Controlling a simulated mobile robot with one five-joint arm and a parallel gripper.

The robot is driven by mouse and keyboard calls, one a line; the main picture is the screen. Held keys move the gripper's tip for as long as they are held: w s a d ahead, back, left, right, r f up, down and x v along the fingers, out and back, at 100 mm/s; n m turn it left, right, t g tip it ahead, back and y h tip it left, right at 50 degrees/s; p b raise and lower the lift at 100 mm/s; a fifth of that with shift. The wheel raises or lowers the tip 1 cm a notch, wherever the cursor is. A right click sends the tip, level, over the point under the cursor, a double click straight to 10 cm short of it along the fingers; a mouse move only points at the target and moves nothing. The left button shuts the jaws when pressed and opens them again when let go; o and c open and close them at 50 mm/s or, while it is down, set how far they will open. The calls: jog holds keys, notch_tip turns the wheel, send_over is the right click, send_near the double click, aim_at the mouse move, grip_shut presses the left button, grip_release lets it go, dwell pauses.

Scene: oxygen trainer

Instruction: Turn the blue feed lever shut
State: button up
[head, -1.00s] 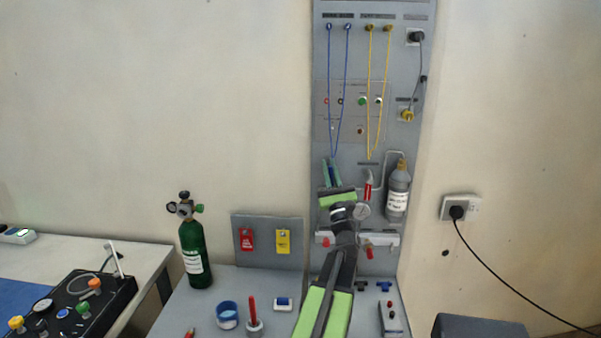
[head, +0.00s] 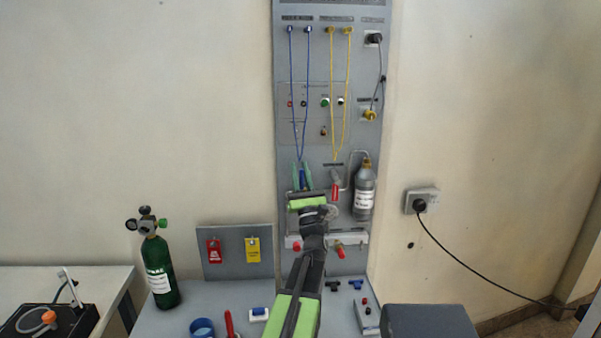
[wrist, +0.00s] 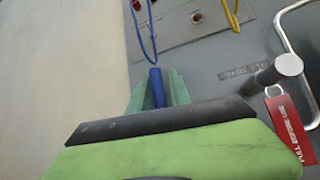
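The blue feed lever (wrist: 157,88) shows as a short blue bar between the green fingers of my gripper (wrist: 160,82) in the wrist view. In the head view the lever (head: 302,178) is a small blue strip between the fingertips of my gripper (head: 302,170), low on the grey panel (head: 266,183). The fingers stand apart, one on each side of the lever, with a narrow gap showing at the right finger. Firm contact is not visible. The lever's lower end and pivot are hidden behind my gripper.
A grey handle (wrist: 275,72) with a red tag (wrist: 290,128) sits right of my gripper, near a bent pipe (wrist: 290,40). A grey bottle (head: 364,190) hangs right. Blue cords (head: 292,90) and yellow cords (head: 347,90) hang above. A green cylinder (head: 160,275) stands left.

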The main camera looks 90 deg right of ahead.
jog(key=shift+o, duration=0.7)
jog(key=shift+s+a, duration=0.1)
jog(key=shift+f, duration=0.1)
jog(key=b+v, duration=0.8)
jog(key=v, duration=0.3)
jog(key=shift+a+f, duration=0.2)
jog(key=shift+a, duration=0.1)
jog(key=shift+s, duration=0.1)
jog(key=shift+s, duration=0.1)
